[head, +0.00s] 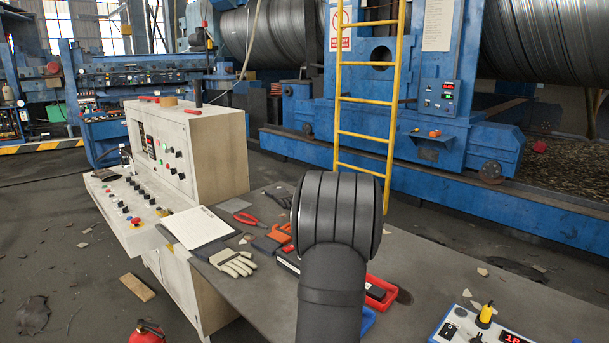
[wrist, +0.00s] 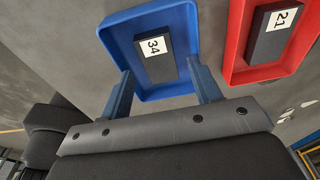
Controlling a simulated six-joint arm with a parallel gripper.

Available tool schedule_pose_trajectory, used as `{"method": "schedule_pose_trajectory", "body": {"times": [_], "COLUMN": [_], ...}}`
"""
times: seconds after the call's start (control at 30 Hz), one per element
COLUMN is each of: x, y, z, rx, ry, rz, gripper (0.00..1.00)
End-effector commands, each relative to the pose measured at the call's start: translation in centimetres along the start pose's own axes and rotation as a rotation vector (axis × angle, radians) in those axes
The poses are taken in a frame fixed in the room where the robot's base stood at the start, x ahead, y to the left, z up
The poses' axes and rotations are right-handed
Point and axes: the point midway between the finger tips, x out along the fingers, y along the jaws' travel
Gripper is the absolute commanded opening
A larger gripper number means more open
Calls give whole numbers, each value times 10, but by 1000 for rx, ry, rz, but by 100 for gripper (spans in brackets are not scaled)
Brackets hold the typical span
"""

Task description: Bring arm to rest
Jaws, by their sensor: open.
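My gripper (wrist: 163,90) shows in the wrist view with its two blue fingers spread apart. It is open and nothing is between the fingers. Beyond the fingertips is a blue tray (wrist: 117,42) with a dark block (wrist: 155,65) labelled 34 in it. To the right is a red tray (wrist: 235,58) with a dark block (wrist: 272,32) labelled 21 in it. In the head view my dark arm rises in the middle and hides the gripper. The red tray (head: 388,298) and a bit of the blue tray (head: 368,321) show to the right of the arm.
The grey table (head: 430,265) also holds a glove (head: 234,262), papers (head: 198,228), red-handled pliers (head: 246,219) and, at the lower right, a box with a red display (head: 480,328). A beige control console (head: 190,150) stands at the left. A yellow ladder (head: 366,101) stands behind the table.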

Motion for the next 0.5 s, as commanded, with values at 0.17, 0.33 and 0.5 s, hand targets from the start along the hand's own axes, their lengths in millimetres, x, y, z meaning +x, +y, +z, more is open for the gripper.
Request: {"method": "schedule_pose_trajectory", "body": {"times": [0.17, 0.33, 0.5], "x": [-4, -38, -72], "y": [-1, -1, 0], "z": [3, 3, 3], "rx": [1, 0, -1], "ry": [-2, -2, -1], "rz": [-4, -3, -2], "gripper": [58, 58, 58]}}
